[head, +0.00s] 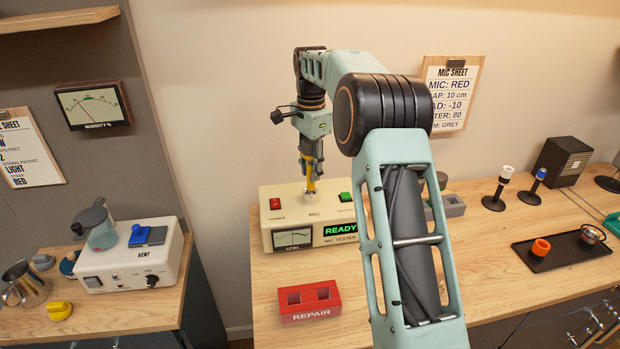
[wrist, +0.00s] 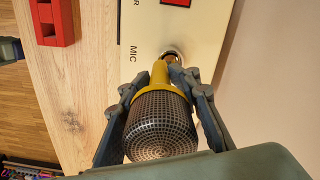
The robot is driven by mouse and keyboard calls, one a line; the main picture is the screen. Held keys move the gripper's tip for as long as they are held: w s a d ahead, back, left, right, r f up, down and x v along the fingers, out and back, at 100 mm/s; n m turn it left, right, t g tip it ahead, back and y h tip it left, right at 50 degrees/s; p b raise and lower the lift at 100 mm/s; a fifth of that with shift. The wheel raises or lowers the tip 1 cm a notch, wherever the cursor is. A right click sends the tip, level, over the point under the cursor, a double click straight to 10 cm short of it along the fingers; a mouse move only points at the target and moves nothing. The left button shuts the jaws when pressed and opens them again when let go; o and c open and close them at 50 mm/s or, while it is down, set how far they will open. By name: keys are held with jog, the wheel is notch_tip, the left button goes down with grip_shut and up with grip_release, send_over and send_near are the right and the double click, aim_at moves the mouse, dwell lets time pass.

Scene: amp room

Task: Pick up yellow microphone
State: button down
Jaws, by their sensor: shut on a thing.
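The yellow microphone (head: 311,185) stands upright at the socket on top of the cream mic tester (head: 285,211). In the wrist view the microphone (wrist: 160,125) shows a dark mesh head and a yellow collar and body, its lower end at the round socket marked MIC (wrist: 172,53). I cannot tell how deep it sits in the socket. My gripper (head: 311,164) is above the tester, pointing down, shut around the microphone. In the wrist view the fingers of my gripper (wrist: 163,90) lie on both sides of it.
The tester display (head: 341,229) reads READY. A red REPAIR block (head: 310,302) stands in front. A white and a blue microphone (head: 533,187), a dark speaker (head: 562,160) and a black tray (head: 566,251) are to the right. A VENT box (head: 130,268) is on the left counter.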

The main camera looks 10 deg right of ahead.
jog(key=s+r+b, duration=0.3)
jog(key=s+r, duration=0.5)
jog(key=s, duration=0.4)
jog(key=shift+a, duration=0.3)
jog(key=shift+s+f, duration=0.1)
jog(key=shift+s, duration=0.05)
dwell(0.7)
